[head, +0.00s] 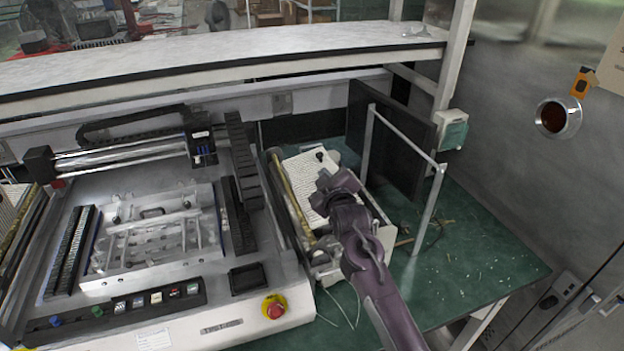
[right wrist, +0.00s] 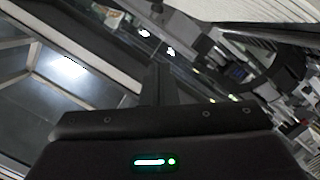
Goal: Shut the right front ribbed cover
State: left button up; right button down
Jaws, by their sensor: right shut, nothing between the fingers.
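The ribbed cover (head: 296,174) is a white, finely ribbed panel on the small unit at the right side of the machine in the head view. A black knob (head: 320,155) stands near its far edge. I cannot tell how far the cover is tilted. My right gripper (head: 325,190) is over the cover's right part and hides some of it; contact cannot be made out. In the right wrist view its fingers (right wrist: 158,84) are together, with nothing between them. A pale ribbed surface (right wrist: 285,38) shows at the upper right there. My left gripper is not in view.
The machine (head: 150,225) with its rail and fixture plate fills the left. A black upright panel (head: 390,145) and a metal frame (head: 430,210) stand right of my forearm. A long shelf (head: 220,55) crosses behind. The green tabletop (head: 485,255) is mostly clear at right.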

jog(key=shift+w+d+f+m+y+b, duration=0.15)
jog(key=shift+d+f+m, duration=0.3)
jog(key=shift+d+m, duration=0.15)
jog(key=shift+w+d+f+m+y+b, duration=0.15)
jog(key=shift+d+f+m, duration=0.35)
jog(key=shift+d, duration=0.15)
jog(key=shift+w+d+f+m, duration=0.1)
jog(key=shift+d+f+m, duration=0.35)
jog(key=shift+m, duration=0.05)
jog(key=shift+w+d+f+b, duration=0.15)
jog(key=shift+d+f+b, duration=0.3)
jog(key=shift+d+f, duration=0.1)
